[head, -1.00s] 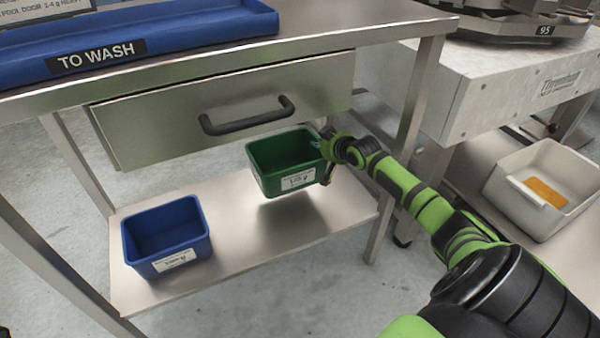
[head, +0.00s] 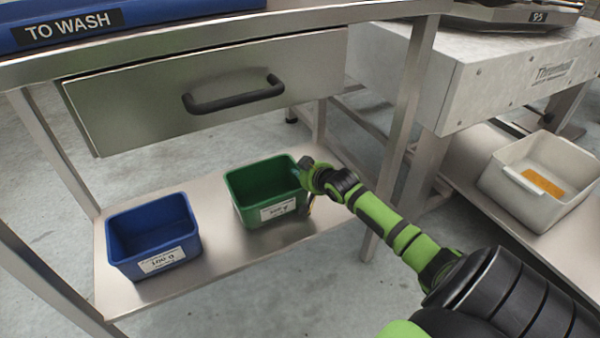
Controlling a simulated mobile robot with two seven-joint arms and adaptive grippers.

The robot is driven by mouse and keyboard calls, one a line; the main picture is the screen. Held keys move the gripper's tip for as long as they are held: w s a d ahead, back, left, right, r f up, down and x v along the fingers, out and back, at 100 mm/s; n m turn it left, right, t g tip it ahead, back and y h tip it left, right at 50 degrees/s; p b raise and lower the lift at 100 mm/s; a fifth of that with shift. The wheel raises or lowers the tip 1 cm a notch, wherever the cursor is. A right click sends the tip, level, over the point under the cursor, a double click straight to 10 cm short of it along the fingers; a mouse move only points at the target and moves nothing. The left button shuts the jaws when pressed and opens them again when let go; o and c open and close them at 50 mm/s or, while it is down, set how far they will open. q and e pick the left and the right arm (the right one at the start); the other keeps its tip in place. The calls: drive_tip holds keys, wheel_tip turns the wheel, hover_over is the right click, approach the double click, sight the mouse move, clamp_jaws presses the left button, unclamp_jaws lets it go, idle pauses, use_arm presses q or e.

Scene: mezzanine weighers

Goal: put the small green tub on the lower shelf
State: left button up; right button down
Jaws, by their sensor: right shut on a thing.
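The small green tub (head: 278,212) is upright at the lower shelf (head: 205,262), right of the blue tub, with a white label on its front. Its base looks at or very near the shelf surface; I cannot tell whether it bears fully on it. My right gripper (head: 306,186) is shut on the right wall of the green tub, and its fingers are partly hidden. My left gripper is not in view.
A blue tub (head: 152,237) stands on the shelf at the left, a gap apart from the green one. A closed drawer (head: 200,92) with a dark handle hangs above. A table leg (head: 400,140) rises behind my right arm. A white bin (head: 500,195) stands at the right.

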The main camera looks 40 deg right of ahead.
drive_tip(key=c, duration=1.8)
unclamp_jaws()
drive_tip(key=shift+f, duration=0.15)
drive_tip(key=o, duration=0.4)
drive_tip(key=shift+o, duration=0.2)
